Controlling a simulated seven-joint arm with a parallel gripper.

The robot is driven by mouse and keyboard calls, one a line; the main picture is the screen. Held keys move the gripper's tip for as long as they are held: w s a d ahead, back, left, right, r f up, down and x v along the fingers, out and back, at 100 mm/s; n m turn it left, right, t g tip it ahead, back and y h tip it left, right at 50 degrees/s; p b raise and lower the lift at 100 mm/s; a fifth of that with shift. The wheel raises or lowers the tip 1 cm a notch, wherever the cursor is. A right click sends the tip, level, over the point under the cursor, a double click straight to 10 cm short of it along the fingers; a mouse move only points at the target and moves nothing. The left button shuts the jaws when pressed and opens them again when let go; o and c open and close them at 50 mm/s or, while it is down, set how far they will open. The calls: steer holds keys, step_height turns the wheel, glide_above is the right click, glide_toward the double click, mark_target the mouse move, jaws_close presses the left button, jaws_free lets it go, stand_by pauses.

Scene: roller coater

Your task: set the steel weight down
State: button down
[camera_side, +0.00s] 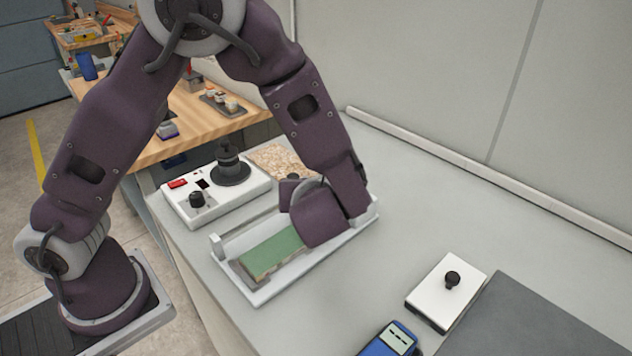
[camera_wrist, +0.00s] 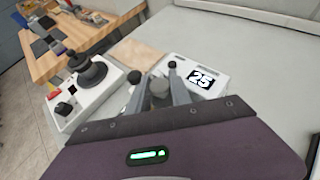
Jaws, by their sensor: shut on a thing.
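My gripper (camera_wrist: 156,78) shows in the wrist view with its two grey fingers closed on a grey cylinder, the steel weight (camera_wrist: 159,91). The weight sits between the fingers, and its lower part is hidden by my wrist housing. In the side view my gripper and the weight are mostly hidden behind my purple wrist, above the far end of a long white tray (camera_side: 262,296) with a green strip (camera_side: 272,254). I cannot tell whether the weight touches anything below it.
A white instrument (camera_side: 222,200) with black knobs stands left of the tray, beside a speckled tan pad (camera_side: 275,158). A white block with a black knob (camera_side: 437,300), a blue meter (camera_side: 388,344) and a dark mat (camera_side: 545,318) lie at right.

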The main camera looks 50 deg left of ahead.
steer(key=c, duration=1.2)
jaws_free()
steer(key=shift+o, duration=0.2)
